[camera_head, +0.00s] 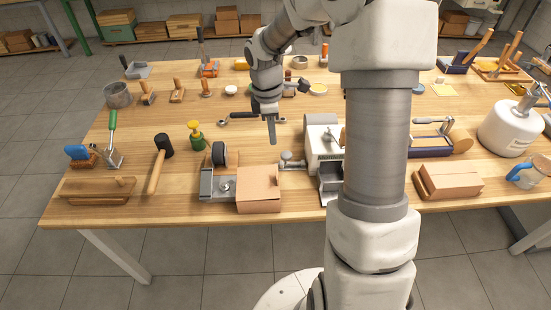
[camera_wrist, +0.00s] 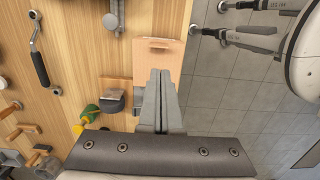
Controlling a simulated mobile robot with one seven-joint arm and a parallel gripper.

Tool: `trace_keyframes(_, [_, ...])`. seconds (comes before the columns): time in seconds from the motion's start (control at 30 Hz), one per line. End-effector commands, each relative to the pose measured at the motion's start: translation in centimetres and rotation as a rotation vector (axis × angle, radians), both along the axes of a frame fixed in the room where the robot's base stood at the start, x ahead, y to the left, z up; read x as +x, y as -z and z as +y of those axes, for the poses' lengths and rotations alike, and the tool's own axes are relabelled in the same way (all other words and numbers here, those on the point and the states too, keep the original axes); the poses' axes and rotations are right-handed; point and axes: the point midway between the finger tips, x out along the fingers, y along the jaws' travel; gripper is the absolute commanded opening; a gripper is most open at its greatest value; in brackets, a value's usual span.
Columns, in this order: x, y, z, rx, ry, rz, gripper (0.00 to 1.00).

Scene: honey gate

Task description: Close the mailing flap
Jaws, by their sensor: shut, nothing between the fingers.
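A tan cardboard box (camera_head: 258,203) sits near the front edge of the table. Its upper panel slopes in the head view, but I cannot tell how far the flap stands from the box. In the wrist view a tan cardboard panel (camera_wrist: 146,52) with a small dark slot lies just beyond the fingertips, and the fingers hide part of it. My gripper (camera_head: 272,142) is shut and empty, pointing down above the table behind the box. Its closed fingers (camera_wrist: 160,73) also show in the wrist view. It appears apart from the box.
The table's front edge is close.

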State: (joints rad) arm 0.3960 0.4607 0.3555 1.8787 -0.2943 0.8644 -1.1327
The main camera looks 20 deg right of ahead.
Motion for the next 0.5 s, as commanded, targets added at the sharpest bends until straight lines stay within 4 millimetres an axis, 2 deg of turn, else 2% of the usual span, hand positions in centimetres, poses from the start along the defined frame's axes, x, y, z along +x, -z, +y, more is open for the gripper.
trace_keyframes(0.17, [-0.2,2.5,-0.1,0.002,-0.002,0.006,0.0])
trace_keyframes(0.5, [-0.4,9.8,-0.6,0.002,-0.002,0.006,0.0])
